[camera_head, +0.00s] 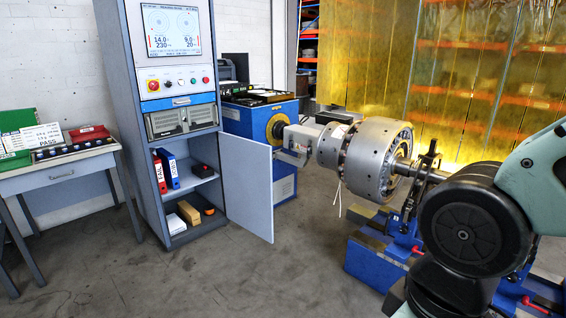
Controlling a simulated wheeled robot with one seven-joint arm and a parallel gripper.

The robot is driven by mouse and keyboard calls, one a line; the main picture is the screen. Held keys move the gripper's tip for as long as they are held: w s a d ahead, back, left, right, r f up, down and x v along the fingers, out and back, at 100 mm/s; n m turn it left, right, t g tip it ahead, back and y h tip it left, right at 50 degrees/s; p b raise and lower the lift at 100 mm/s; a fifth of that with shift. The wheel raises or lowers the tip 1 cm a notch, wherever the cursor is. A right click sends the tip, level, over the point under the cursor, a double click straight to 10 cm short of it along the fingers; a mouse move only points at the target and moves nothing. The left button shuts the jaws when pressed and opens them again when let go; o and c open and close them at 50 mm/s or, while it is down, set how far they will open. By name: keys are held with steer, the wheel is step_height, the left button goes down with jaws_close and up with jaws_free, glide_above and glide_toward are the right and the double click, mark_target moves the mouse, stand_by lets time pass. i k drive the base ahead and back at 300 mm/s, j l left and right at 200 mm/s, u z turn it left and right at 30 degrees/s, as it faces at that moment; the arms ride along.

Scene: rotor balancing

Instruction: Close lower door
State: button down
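The lower door (246,184) is a light grey panel on the tall blue-grey cabinet (146,150). It stands open, swung out to the right from the cabinet's right edge. The open lower compartment shows a red binder and a blue binder (170,172) on a shelf (200,182), with a dark object beside them. Below lie a yellowish block (188,212), a pale block and an orange-black item. My arm fills the lower right of the view, far from the door. My gripper is not visible.
A silver rotor (360,155) on a blue balancing machine stands right of the door. A small table (58,170) with a PASS sign is at the left. Yellow curtains (450,70) hang behind the machine. The floor before the cabinet (250,280) is clear.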

mark_target(246, 164)
steer(key=i+u, duration=0.1)
steer(key=i, duration=1)
steer(key=i+l+u, duration=0.1)
steer(key=i, duration=0.95)
steer(key=i+l+u, duration=0.15)
steer(key=i+u, duration=0.25)
steer(key=i+l+u, duration=0.4)
steer(key=i, duration=0.15)
steer(key=i+l+u, duration=0.2)
steer(key=l+u, duration=0.15)
steer(key=u, duration=0.15)
steer(key=i+l+u, duration=0.15)
steer(key=l+u, duration=0.3)
